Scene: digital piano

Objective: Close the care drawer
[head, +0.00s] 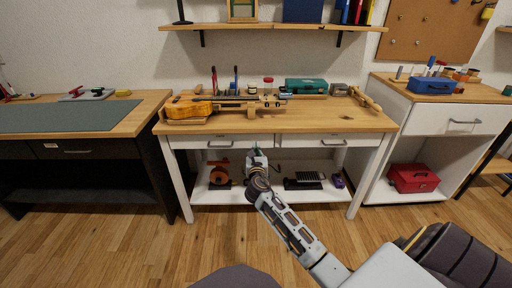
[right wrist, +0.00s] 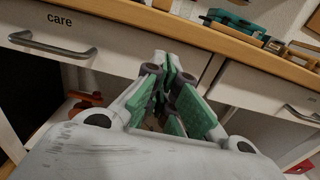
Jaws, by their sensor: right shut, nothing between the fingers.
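The care drawer (head: 210,142) is the left drawer of the middle workbench, with a white front and a grey bar handle. In the right wrist view its front (right wrist: 118,52) bears the word "care", with the handle (right wrist: 50,44) below it. I cannot tell whether it stands slightly out or flush. My right gripper (head: 256,156) is shut and empty, at the right end of the drawer front. In the right wrist view its green-padded fingers (right wrist: 168,84) overlap that end and hide part of it; contact is unclear. My left gripper is not in view.
A second drawer (head: 320,140) adjoins on the right. The lower shelf (head: 262,193) carries several objects. Floor in front is largely clear.

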